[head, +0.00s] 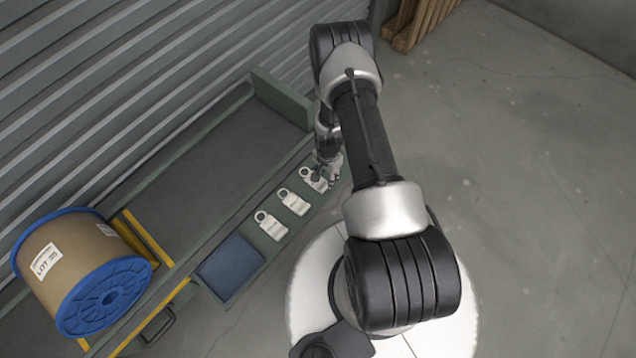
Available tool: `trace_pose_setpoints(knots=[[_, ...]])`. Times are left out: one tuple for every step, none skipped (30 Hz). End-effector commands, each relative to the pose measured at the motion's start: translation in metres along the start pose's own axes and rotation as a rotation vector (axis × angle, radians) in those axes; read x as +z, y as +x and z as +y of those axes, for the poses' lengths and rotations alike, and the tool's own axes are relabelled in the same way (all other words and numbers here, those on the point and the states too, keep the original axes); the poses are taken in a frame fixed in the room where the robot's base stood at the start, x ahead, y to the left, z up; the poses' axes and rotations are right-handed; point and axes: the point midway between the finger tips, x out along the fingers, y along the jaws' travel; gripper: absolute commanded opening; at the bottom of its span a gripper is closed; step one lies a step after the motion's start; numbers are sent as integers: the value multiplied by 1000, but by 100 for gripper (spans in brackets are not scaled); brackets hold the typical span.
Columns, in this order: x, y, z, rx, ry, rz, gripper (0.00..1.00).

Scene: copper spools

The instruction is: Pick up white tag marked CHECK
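Three white tags with ring-shaped tops lie in a row on a green ledge: a near tag (273,228), a middle tag (295,204) and a far tag (311,182). Their printing is too small to read, so I cannot tell which one says CHECK. My gripper (329,178) is low at the far tag, pointing down, and partly covers its right side. Whether the fingers touch the tag, and whether they are open or shut, is too small to see.
A corrugated wall is behind. Wooden slats (420,22) stand at the top; the floor at right is clear.

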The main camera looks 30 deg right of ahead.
Motion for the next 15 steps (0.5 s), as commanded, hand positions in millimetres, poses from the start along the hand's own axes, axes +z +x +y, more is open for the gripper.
trace_pose_setpoints(knots=[[0,3,0,0,0,0,37],[1,5,1,0,0,0,37],[1,10,1,0,0,0,37],[2,14,2,0,0,0,37],[2,18,3,1,0,0,37],[4,25,4,1,0,-1,37],[4,30,5,1,0,-1,37],[5,35,5,1,0,-1,37],[5,41,5,0,0,0,37],[5,45,5,1,0,0,37],[5,48,5,0,0,0,37],[5,51,4,-1,0,1,37],[4,52,4,-1,0,1,37],[4,52,4,-2,0,2,37],[4,52,4,-2,0,2,37]])
